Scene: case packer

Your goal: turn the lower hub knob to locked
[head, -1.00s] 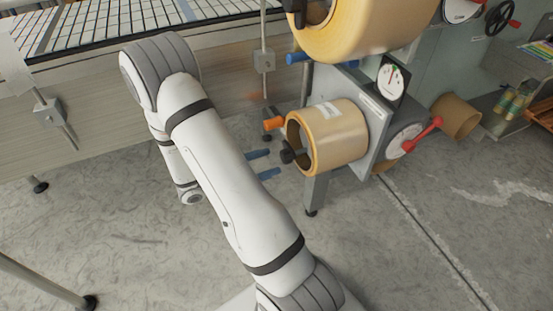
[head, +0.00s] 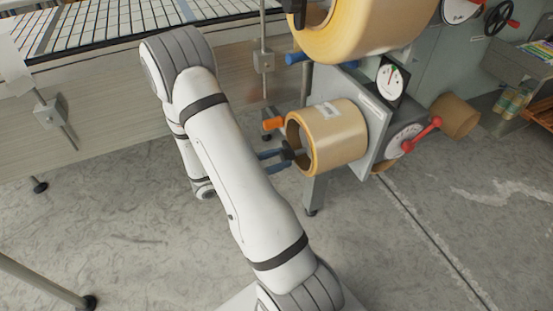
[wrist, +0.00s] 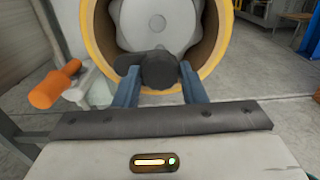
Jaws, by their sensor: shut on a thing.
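The lower hub knob is a black knob (wrist: 160,70) in front of the grey hub plate, inside the lower tape roll. In the wrist view my gripper (wrist: 159,80) has one blue finger on each side of the knob and is shut on it. A black lever part of the knob reaches to the left, above the left finger. In the head view my gripper (head: 280,156) meets the knob (head: 291,152) at the roll's open left end. The lower tape roll (head: 336,135) is tan and sits on its hub. I cannot read any locked mark.
An orange handle (head: 273,123) sticks out left of the lower roll, close to my gripper. A larger tape roll (head: 365,30) hangs above. A dial (head: 391,80) and a red lever (head: 423,134) are at the right. A conveyor (head: 120,110) stands behind my arm.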

